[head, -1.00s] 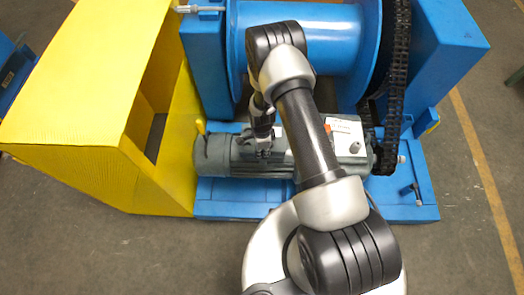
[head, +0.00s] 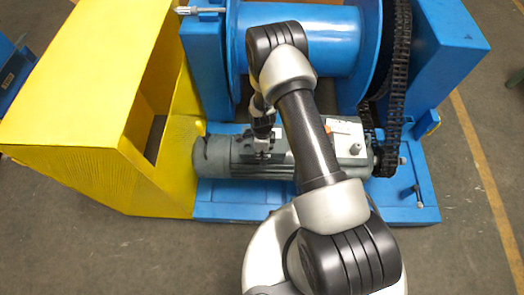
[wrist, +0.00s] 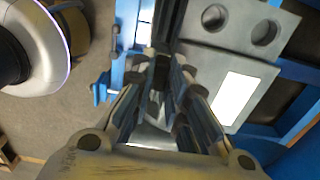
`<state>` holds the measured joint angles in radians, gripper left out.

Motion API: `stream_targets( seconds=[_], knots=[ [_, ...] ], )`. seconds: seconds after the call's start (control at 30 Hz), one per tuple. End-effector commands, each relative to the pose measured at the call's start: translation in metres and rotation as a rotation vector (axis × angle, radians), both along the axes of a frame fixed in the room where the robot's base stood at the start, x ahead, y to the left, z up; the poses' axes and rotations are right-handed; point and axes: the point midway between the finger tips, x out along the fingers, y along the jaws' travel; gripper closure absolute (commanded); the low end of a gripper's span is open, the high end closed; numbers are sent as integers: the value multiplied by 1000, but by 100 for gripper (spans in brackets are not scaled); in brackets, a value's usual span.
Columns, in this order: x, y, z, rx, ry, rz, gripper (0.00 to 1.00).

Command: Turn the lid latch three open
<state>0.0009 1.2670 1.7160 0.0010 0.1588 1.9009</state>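The grey motor (head: 222,158) lies across the blue base, with a light grey lidded box on its top (head: 350,138). A small round knob (head: 355,148) stands on the right part of that box. I cannot tell which part is latch three. My gripper (head: 262,152) points down at the left end of the box, close to or touching it. In the wrist view, the fingers (wrist: 161,78) run close together over a grey surface. A grey plate with two round holes (wrist: 236,28) is beside them. What lies between the fingertips is dark and unclear.
A yellow guard frame (head: 75,110) stands at the left. A blue drum (head: 325,38) is behind the motor, and a black chain (head: 397,75) runs down at the right. A small upright handle (head: 416,192) is on the base's right. The front floor is open.

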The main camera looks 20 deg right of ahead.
Motion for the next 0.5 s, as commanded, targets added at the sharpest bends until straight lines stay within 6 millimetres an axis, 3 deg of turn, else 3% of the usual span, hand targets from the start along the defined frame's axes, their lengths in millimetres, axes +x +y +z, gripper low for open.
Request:
stream_targets(
  seconds=[0.23,0.5],
  knots=[
    [0,0,0,0,0,1,67],
    [0,0,0,0,-1,2,67]
  ],
)
